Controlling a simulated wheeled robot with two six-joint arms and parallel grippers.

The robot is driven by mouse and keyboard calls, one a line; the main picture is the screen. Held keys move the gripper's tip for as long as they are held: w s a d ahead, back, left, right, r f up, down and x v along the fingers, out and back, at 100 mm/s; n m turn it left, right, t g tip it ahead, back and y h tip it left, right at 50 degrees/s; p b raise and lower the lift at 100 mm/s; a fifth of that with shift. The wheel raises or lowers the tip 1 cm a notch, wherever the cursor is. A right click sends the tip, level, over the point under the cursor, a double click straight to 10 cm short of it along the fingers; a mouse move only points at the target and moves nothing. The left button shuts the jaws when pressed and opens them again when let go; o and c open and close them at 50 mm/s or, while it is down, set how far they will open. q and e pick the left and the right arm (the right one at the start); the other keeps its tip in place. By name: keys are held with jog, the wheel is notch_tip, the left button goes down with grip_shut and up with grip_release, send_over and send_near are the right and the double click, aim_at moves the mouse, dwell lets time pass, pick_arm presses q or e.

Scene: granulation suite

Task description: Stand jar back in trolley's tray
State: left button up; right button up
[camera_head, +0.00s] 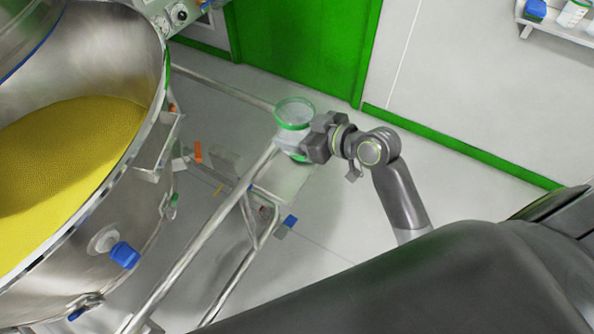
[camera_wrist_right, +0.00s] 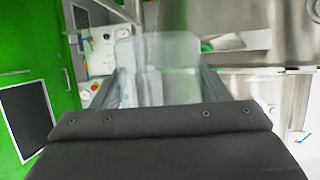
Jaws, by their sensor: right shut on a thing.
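The clear jar (camera_head: 293,113) with green bands at its rim and near its base is in the middle of the head view. My right gripper (camera_head: 305,146) comes from the right and is shut on its side. In the right wrist view the jar (camera_wrist_right: 165,62) shows as a blurred, see-through shape between the fingers. A pale flat tray (camera_head: 285,182) by the trolley's rails (camera_head: 210,228) lies below the jar in the head view. Whether the jar touches it I cannot tell. My left gripper is not in view.
A large steel vessel (camera_head: 150,150) with yellow granules (camera_head: 65,165) fills the left, a blue-handled fitting (camera_head: 124,255) on its side. A green door (camera_head: 305,45) and a wall shelf (camera_head: 560,28) with containers are behind. Open floor lies right of the trolley.

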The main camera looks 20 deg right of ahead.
jog(key=shift+m+t+h, duration=0.6)
jog(key=shift+m+h, duration=0.1)
jog(key=shift+m, duration=0.2)
jog(key=a+f+b, duration=0.1)
jog(key=f, duration=0.4)
jog(key=w+a+f+b, duration=0.1)
jog(key=f+b, duration=0.1)
jog(key=f, duration=0.2)
jog(key=w+a+f+b, duration=0.1)
jog(key=f, duration=0.4)
jog(key=shift+w+f, duration=0.2)
jog(key=shift+f, duration=0.1)
pick_arm(q)
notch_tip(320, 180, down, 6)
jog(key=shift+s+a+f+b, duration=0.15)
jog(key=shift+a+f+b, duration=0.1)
jog(key=shift+b, duration=0.2)
pick_arm(e)
jog(key=shift+f, duration=1.7)
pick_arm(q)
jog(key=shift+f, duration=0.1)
pick_arm(e)
jog(key=shift+f, duration=0.1)
jog(key=o, duration=1.7)
